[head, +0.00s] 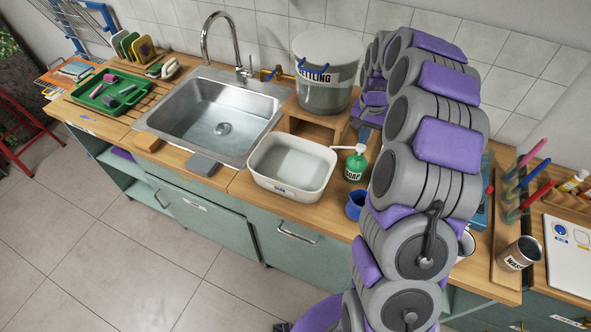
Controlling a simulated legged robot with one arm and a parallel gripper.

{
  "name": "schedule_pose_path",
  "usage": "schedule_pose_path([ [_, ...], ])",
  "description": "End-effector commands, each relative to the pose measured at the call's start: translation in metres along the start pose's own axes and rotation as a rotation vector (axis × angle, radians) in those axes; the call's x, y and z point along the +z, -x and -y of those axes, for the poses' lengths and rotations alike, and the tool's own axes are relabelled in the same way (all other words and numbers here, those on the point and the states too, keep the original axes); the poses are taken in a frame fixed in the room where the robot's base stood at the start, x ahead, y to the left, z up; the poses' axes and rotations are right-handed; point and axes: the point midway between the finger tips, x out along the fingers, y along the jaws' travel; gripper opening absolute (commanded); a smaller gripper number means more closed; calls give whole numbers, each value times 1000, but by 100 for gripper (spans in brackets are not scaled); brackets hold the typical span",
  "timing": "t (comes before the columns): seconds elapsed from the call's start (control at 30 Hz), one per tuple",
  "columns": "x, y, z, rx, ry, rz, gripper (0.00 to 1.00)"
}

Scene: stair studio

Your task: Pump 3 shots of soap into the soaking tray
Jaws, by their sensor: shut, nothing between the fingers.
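The soap bottle (353,168) is green with a "SOAP" label and a white pump head (359,149). It stands upright just right of the tray, its nozzle pointing left toward the tray's rim. My gripper (369,122) is at the far end of my curled arm, above and behind the pump head. It is shut and empty, and partly hidden by my arm links. I cannot tell whether it touches the pump.
A bucket labelled "SETTLING" (327,92) stands on a wooden stand (316,122) behind the tray. A blue cup (355,205) stands near the bottle. The sink (214,118) is to the left. My arm hides the counter right of the bottle.

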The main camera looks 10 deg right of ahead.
Motion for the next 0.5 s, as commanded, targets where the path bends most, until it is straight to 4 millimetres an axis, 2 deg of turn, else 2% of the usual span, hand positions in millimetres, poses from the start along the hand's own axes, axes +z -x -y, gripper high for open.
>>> schedule_pose_path([
  [0.5, 0, -4, 0, 0, 0, 0, 0],
])
